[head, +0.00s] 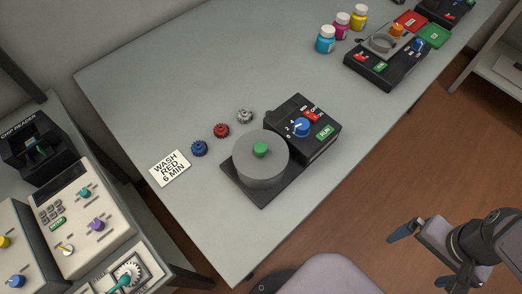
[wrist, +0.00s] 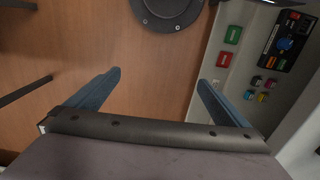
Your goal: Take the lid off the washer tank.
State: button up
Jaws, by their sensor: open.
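The washer tank (head: 260,172) is a round grey drum on a dark base, near the front edge of the grey table in the head view. Its lid (head: 273,164) is on top and has a green knob (head: 260,149). A black control box with a blue dial (head: 301,127) adjoins the tank at its right. My gripper (head: 424,257) is at the lower right, over the brown floor and well away from the tank. In the wrist view my gripper (wrist: 160,85) has its two blue fingers wide apart with nothing between them.
A blue gear (head: 199,148), a red gear (head: 221,130), a grey gear (head: 245,116) and a card reading "WASH RED 6 MIN" (head: 170,168) lie left of the tank. Bottles (head: 325,40) and another machine (head: 385,64) stand at the back right. A chair (head: 325,275) is in front.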

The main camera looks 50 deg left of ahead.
jog(key=w+a+r+n+p, duration=0.3)
jog(key=a+r+n, duration=0.15)
jog(key=a, duration=0.35)
notch_tip(320, 180, up, 16)
jog(key=n+p, duration=0.8)
jog(key=n, duration=0.3)
send_over(261, 147)
jog(key=shift+d, duration=0.2)
jog(key=shift+a+f+p, duration=0.15)
jog(key=shift+f+p, duration=0.35)
jog(key=shift+f, duration=1.35)
jog(key=shift+a+f+p, duration=0.1)
jog(key=shift+f+p, duration=0.35)
jog(key=shift+f, duration=1.4)
jog(key=shift+c, duration=0.6)
jog(key=c, duration=0.7)
